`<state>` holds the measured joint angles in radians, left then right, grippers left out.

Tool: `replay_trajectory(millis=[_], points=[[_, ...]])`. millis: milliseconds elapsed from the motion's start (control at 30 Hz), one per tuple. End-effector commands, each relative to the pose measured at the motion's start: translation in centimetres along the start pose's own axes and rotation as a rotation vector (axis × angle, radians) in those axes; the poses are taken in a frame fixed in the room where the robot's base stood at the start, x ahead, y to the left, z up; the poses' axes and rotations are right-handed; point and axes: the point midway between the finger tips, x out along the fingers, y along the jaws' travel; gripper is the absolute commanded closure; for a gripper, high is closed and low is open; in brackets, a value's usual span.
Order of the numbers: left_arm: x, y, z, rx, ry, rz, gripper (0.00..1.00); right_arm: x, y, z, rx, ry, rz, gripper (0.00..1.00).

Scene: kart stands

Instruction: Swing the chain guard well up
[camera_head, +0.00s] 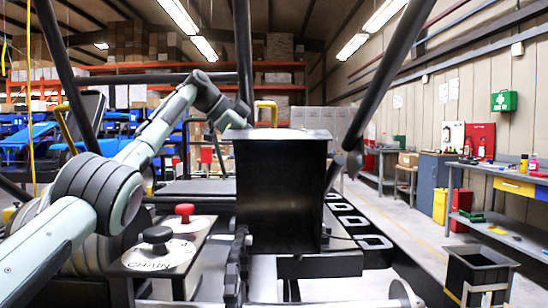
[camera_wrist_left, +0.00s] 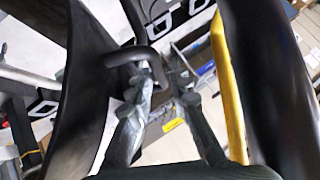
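A tall black box-like housing (camera_head: 280,195) with a pale flat top edge stands upright in the middle of the head view. I take it for the chain guard, but cannot be sure. My left gripper (camera_head: 236,116) is at its upper left corner, with its tips partly hidden. In the left wrist view my gripper's two fingers (camera_wrist_left: 163,85) are apart. A black bent bar (camera_wrist_left: 128,54) lies near the left fingertip; I cannot tell whether they touch. My right gripper is not in view.
Black frame tubes (camera_head: 388,72) slope around the work area. A plate marked CHAIN (camera_head: 152,259) carries a black knob (camera_head: 157,239); a red knob (camera_head: 185,212) is beside it. A yellow bar (camera_wrist_left: 228,85) passes right of the fingers. An open black bin (camera_head: 480,270) stands lower right.

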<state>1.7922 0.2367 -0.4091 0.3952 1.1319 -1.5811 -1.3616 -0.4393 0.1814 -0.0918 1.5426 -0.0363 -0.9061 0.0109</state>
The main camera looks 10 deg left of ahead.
Motion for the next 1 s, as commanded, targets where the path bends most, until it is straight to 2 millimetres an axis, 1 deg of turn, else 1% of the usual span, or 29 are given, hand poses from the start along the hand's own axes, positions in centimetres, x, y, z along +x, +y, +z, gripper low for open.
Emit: replay_trajectory(millis=[33, 100, 300, 400, 500, 633, 1000], points=[[-1.1, -0.1, 0.0, 0.002, 0.001, -0.005, 0.81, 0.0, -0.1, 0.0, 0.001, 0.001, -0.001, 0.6], [-2.7, -0.1, 0.0, 0.001, 0.002, -0.006, 0.81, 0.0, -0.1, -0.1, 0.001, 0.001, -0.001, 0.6], [-7.0, -0.1, -0.1, 0.0, 0.003, -0.006, 0.81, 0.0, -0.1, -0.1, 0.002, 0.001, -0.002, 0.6], [-8.6, -0.1, -0.1, 0.001, 0.003, -0.006, 0.81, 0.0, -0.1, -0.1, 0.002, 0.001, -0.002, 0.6], [-9.6, -0.1, -0.1, 0.0, 0.002, -0.005, 0.81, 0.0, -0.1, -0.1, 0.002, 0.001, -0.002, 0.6], [-10.3, -0.1, -0.1, 0.0, 0.002, -0.005, 0.81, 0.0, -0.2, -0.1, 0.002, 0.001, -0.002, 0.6], [-10.3, -0.1, -0.1, 0.0, 0.002, -0.004, 0.81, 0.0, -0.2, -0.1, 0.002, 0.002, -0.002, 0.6]])
